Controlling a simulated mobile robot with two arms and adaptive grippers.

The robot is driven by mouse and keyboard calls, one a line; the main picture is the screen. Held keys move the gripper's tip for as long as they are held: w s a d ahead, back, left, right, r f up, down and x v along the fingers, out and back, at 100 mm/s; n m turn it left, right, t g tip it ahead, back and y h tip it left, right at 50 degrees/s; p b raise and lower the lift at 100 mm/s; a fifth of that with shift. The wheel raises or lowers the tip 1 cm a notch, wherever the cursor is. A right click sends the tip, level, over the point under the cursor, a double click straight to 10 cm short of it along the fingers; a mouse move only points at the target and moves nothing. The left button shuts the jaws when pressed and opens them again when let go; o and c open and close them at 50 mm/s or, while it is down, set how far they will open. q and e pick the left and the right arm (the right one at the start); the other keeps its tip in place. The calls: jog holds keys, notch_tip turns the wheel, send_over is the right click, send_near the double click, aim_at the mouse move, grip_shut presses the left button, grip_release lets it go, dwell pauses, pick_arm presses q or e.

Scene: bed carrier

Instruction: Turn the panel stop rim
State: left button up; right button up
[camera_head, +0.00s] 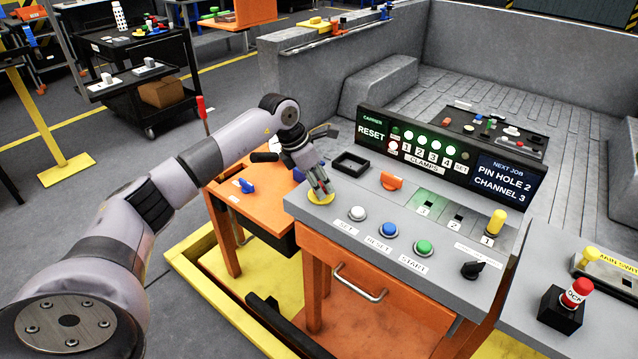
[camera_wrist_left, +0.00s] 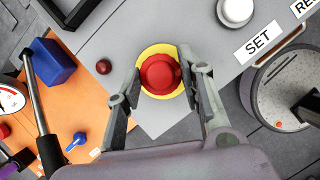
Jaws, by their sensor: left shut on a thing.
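The panel stop is a round red button (camera_wrist_left: 160,74) on a yellow collar (camera_wrist_left: 163,48) at the left end of the grey control panel (camera_head: 295,205). In the head view only its yellow collar (camera_head: 314,199) shows, with the button hidden behind my gripper. My left gripper (camera_wrist_left: 160,82) is over the stop with one finger on each side of the red button, shut on its rim. It also shows in the head view (camera_head: 320,190), reaching down from above. My right gripper is in neither view.
White, blue and green buttons (camera_head: 423,247) sit right of the stop. An orange switch (camera_head: 391,181) and a black tray (camera_head: 350,164) lie behind. A lit display board (camera_head: 440,150) stands along the panel's back. An orange side table (camera_head: 262,215) is at left.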

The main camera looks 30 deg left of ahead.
pick_arm(q)
jog(key=shift+f, duration=0.15)
dwell(0.3)
jog(key=o, duration=1.1)
jog(key=shift+o, duration=0.2)
jog(key=v, duration=1.2)
jog(key=shift+w, duration=0.1)
